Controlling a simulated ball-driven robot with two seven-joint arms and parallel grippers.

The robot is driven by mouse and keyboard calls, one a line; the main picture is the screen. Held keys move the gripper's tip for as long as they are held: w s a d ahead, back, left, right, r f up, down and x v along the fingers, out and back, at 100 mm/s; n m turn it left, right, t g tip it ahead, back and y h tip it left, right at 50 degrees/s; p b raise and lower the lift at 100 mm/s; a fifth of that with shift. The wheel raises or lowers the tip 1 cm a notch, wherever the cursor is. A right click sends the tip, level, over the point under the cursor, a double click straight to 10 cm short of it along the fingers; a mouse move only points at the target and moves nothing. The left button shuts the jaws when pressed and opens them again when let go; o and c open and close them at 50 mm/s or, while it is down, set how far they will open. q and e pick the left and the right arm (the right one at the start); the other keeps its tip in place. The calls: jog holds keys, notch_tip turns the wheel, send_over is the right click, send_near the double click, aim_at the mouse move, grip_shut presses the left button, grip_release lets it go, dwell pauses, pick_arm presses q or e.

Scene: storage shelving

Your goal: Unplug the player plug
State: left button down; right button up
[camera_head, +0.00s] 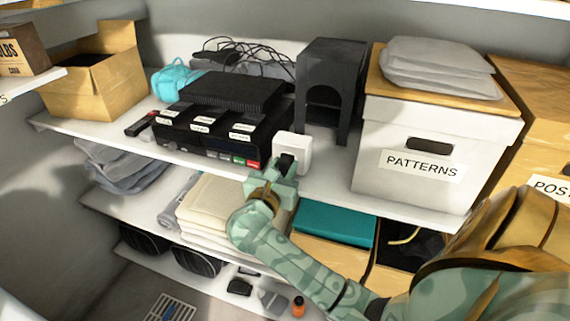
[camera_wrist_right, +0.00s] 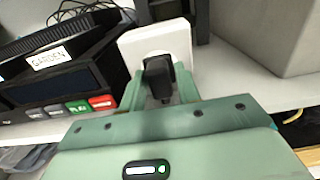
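The black player plug (camera_wrist_right: 159,78) sits in a white outlet block (camera_wrist_right: 158,40) on the upper shelf. In the head view, the outlet block (camera_head: 292,150) stands at the shelf's front edge, right of the black player (camera_head: 215,128). My right gripper (camera_head: 285,172) reaches up to the plug from the front. In the right wrist view, the fingers (camera_wrist_right: 160,90) lie on either side of the plug, close to its sides. I cannot tell if they press on it. The contact faces are hidden. My left gripper is not in view.
A black stand (camera_head: 330,90) stands right behind the outlet block, and a white PATTERNS box (camera_head: 425,185) is to its right. Tangled black cables (camera_head: 245,55) lie at the back. The shelf below holds folded cloth (camera_head: 205,205) and a teal box (camera_head: 335,225).

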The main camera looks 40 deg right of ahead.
aim_at(283, 170)
grip_shut()
jog(key=shift+a, duration=0.15)
jog(key=shift+p+v, duration=0.3)
jog(key=shift+v, duration=2.6)
jog(key=shift+s, duration=0.15)
